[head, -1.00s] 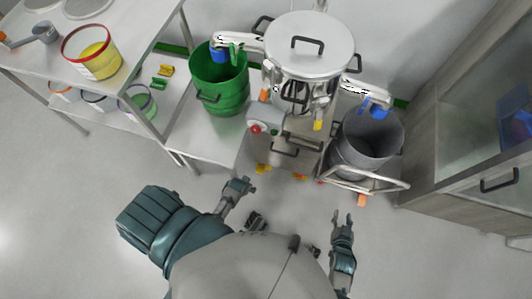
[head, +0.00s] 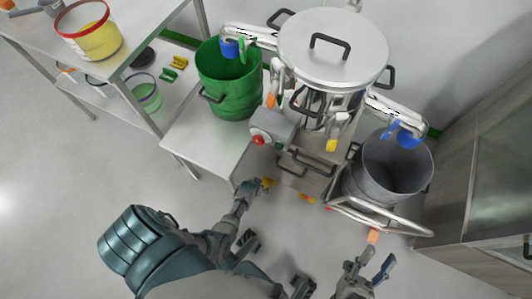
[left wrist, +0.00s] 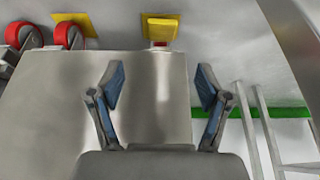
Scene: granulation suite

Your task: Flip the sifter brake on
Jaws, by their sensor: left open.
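The sifter (head: 333,48) is a steel machine with a round lid, standing ahead of me between two bins. Low at its front are small yellow and orange parts, one yellow (head: 267,182) and one orange (head: 307,197); I cannot tell which is the brake. In the left wrist view a yellow pedal-like piece (left wrist: 160,27) with red beneath it sits above my left gripper (left wrist: 160,85), which is open and empty, its fingers apart from the piece. In the head view my left gripper (head: 250,187) is near the yellow part. My right gripper (head: 377,265) is open and empty, low right.
A control box with a red button (head: 258,140) juts from the sifter. Red wheels (left wrist: 68,36) show in the left wrist view. Floor is clear at left.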

